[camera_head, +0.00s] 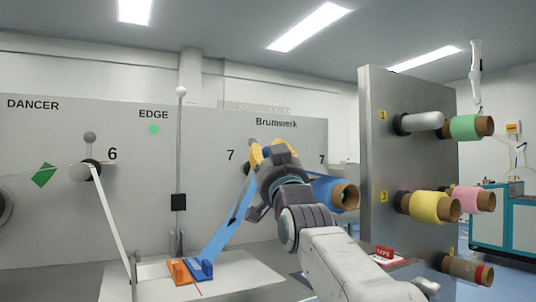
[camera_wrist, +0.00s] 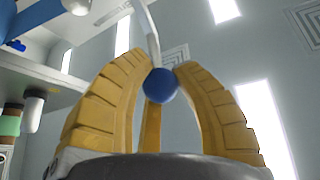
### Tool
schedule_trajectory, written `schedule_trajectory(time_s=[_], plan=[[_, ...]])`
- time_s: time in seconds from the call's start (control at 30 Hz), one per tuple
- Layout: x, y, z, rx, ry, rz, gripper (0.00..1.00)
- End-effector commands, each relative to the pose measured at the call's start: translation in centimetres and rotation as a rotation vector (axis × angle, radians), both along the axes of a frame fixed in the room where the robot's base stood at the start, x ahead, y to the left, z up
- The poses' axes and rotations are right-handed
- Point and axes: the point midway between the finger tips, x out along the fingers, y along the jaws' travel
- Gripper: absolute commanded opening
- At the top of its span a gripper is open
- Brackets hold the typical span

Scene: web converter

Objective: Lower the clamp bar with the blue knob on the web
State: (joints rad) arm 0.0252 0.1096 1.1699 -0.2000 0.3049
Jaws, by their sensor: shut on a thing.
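A blue round knob (camera_wrist: 161,85) sits between the tips of my yellow gripper (camera_wrist: 162,70) in the wrist view, and the gripper is shut on it. A pale bar (camera_wrist: 151,38) rises behind the knob and is probably the clamp bar. In the head view my gripper (camera_head: 260,154) is in front of the back panel near a label 7, above the blue web (camera_head: 230,225). The knob is hidden there by my fingers and wrist. The web slants down left to the pale table, and a blue roll (camera_head: 323,190) with a brown core is right of my wrist.
An orange block (camera_head: 179,273) and a blue block (camera_head: 200,270) lie on the table at the web's lower end. A grey upright panel (camera_head: 385,150) with several colored rolls stands to the right. A thin post (camera_head: 180,150) with a white ball stands left of my gripper.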

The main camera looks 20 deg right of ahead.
Motion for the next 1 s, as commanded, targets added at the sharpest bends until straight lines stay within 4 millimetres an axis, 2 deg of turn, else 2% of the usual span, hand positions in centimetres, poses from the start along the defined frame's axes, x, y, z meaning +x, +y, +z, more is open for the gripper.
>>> schedule_trajectory(time_s=[0.4, 0.43, 0.5, 0.7, 1.0], plan=[[-0.26, 0.16, 0.31, 0.001, -0.009, 0.003, 0.0], [-0.25, 0.16, 0.29, 0.001, -0.009, 0.003, 0.29], [-0.22, 0.16, 0.24, 0.001, -0.008, 0.004, 0.35], [-0.07, 0.1, 0.06, 0.001, -0.004, 0.003, 0.53], [0.02, 0.06, -0.07, 0.0, 0.0, 0.001, 0.54]])
